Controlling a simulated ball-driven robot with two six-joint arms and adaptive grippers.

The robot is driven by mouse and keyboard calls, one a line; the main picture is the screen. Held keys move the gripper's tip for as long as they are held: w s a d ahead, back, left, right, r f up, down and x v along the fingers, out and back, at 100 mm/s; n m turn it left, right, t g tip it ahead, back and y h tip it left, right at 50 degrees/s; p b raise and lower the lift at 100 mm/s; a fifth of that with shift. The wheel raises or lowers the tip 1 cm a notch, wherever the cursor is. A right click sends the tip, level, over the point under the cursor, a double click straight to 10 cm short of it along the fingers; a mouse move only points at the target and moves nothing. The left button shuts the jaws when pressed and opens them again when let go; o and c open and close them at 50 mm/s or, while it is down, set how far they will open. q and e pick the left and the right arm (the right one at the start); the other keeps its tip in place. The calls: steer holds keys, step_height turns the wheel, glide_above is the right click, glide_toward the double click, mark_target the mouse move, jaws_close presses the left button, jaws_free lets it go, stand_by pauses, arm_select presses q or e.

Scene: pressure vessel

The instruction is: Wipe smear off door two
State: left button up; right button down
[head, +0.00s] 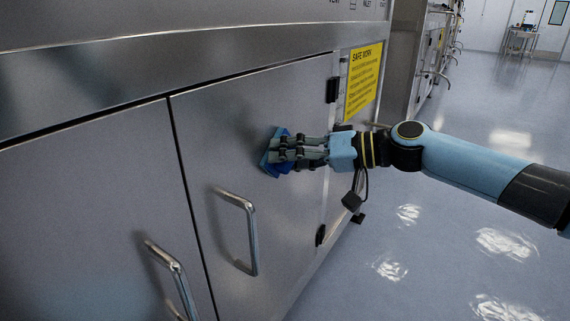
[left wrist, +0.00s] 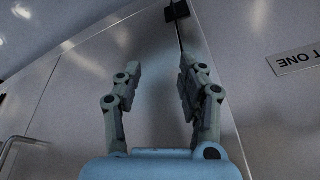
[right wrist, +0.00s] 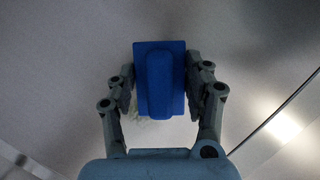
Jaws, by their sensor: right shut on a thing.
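My right gripper (head: 282,150) is shut on a blue wiping block (head: 269,166) and holds it at the upper part of the right-hand cabinet door (head: 250,110). In the right wrist view the block (right wrist: 160,80) sits between both fingers, with a raised grip along its middle. A small pale yellowish smear (right wrist: 138,108) shows on the metal beside the block's lower left, partly hidden by a finger. Whether the block touches the door is hard to tell. My left gripper (left wrist: 157,88) is open and empty in front of metal panels; it is outside the head view.
The door has a bar handle (head: 240,230) below the block, and the left door has another handle (head: 174,278). A yellow safety sign (head: 363,78) is to the right. Open floor lies right of the cabinet.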

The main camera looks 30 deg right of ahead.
steer(key=shift+w+d+b, duration=0.25)
steer(key=shift+w+d, duration=0.05)
steer(key=shift+d, duration=0.35)
steer(key=shift+w+d+b, duration=0.25)
steer(key=shift+d, duration=0.4)
steer(key=shift+w+d+b, duration=1.25)
steer(key=shift+w+d, duration=0.25)
steer(key=shift+d, duration=2.1)
steer(key=shift+s+a+p, duration=0.55)
steer(key=shift+a+p, duration=0.3)
steer(key=shift+a, duration=0.4)
steer(key=shift+s+a+p, duration=0.5)
steer(key=shift+a+p, duration=0.4)
steer(key=shift+a, duration=0.4)
steer(key=shift+s+a+p, duration=0.55)
steer(key=shift+a+p, duration=0.3)
steer(key=shift+a, duration=0.4)
steer(key=shift+s+a+r+p, duration=0.1)
steer(key=shift+s+a+p, duration=0.25)
steer(key=shift+a, duration=0.35)
steer(key=shift+s+a+p, duration=0.25)
steer(key=shift+a+p, duration=0.05)
steer(key=shift+a, duration=0.4)
steer(key=shift+s+a, duration=0.2)
steer(key=shift+a, duration=0.2)
steer(key=shift+s, duration=0.1)
